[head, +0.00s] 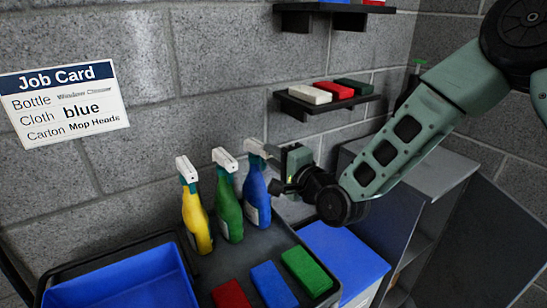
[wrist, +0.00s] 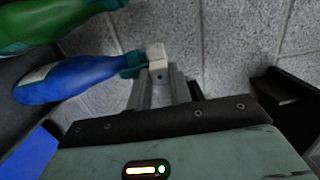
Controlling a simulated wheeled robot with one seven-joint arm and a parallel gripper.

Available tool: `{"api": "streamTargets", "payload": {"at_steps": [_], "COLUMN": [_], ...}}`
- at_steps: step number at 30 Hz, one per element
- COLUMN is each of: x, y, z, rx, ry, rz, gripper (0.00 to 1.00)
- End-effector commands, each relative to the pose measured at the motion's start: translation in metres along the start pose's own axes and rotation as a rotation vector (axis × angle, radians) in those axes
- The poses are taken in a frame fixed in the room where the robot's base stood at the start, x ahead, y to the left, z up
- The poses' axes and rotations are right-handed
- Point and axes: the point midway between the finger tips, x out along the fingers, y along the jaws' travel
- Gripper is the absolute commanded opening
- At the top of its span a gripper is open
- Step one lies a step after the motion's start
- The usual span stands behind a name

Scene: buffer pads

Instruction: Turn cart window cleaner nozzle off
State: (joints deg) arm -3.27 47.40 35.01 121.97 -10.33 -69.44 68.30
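Three spray bottles with white heads stand in a row on the cart: yellow (head: 196,222), green (head: 229,212) and blue (head: 257,200). Their label print is too small to read, so I cannot tell which is window cleaner. My gripper (head: 273,168) is at the head of the blue bottle. In the wrist view, the blue bottle (wrist: 65,80) has its white nozzle (wrist: 156,56) right at the fingertips of my gripper (wrist: 160,75). The fingers stand apart, with the nozzle's end at the gap between them. Contact and the nozzle's on or off setting cannot be made out.
Red, blue and green cloths (head: 271,284) lie on the cart's front, beside a blue tray (head: 125,285). A wall shelf (head: 325,103) with small blocks is above right of my gripper. A grey cabinet (head: 440,185) stands right. A job card (head: 65,103) hangs left.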

Motion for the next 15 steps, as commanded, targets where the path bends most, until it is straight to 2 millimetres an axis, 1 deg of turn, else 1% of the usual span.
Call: {"api": "streamTargets", "payload": {"at_steps": [5, 15], "x": [-0.0001, -0.0001], "y": [0.0019, 0.0019], "z": [0.0003, 0.0003], "rx": [-0.044, -0.226], "ry": [0.0, -0.001], "rz": [0.001, 0.0], "gripper": [0.12, 0.13]}}
